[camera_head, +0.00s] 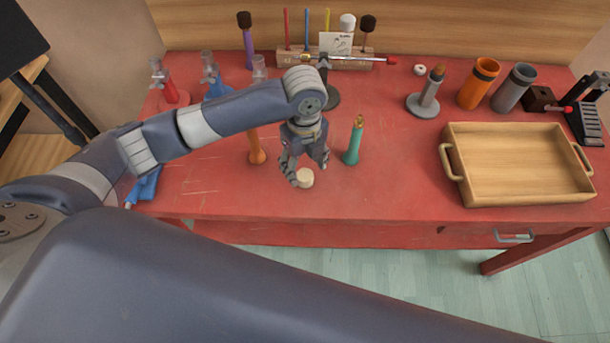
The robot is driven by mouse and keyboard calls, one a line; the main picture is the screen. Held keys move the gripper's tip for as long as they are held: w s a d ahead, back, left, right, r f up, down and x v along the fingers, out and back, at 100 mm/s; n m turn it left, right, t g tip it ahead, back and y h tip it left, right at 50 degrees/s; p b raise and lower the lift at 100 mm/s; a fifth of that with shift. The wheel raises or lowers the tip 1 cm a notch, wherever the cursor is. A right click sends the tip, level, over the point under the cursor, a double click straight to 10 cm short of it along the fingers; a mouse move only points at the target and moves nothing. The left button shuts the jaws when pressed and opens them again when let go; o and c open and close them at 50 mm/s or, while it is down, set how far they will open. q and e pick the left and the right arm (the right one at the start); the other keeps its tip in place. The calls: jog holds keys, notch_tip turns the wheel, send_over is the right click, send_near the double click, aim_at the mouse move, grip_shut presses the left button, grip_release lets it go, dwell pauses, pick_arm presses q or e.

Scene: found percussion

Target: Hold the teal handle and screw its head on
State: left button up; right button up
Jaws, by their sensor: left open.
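The teal handle (352,145) stands upright on the red table, a brass-coloured tip at its top. A small cream round piece (305,178), perhaps the head, sits on the table to the left of the handle and nearer the front edge. My left gripper (306,171) points down with its fingers apart, right at the cream piece. One finger overlaps the piece's left side; I cannot tell whether they touch. The teal handle is just right of this gripper, apart from it. My right gripper is out of view.
An orange handle (256,150) stands left of the gripper. A wooden tray (520,198) lies at the right. Behind are a rack of mallets (290,58), a grey-based stand (423,105), and orange (478,84) and grey (513,88) cups. The front middle of the table is clear.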

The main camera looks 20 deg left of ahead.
aim_at(306, 176)
pick_arm(q)
jog(key=shift+f, duration=0.2)
jog(key=f, duration=0.1)
jog(key=f+p, duration=0.1)
jog(key=f, duration=0.2)
jog(key=shift+d+f, duration=0.2)
jog(key=shift+d, duration=0.05)
jog(key=shift+f, duration=0.2)
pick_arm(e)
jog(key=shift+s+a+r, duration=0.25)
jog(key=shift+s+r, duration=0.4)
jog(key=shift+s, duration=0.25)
pick_arm(q)
jog(key=shift+c, duration=0.3)
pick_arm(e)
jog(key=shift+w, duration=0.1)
pick_arm(q)
jog(key=c, duration=0.9)
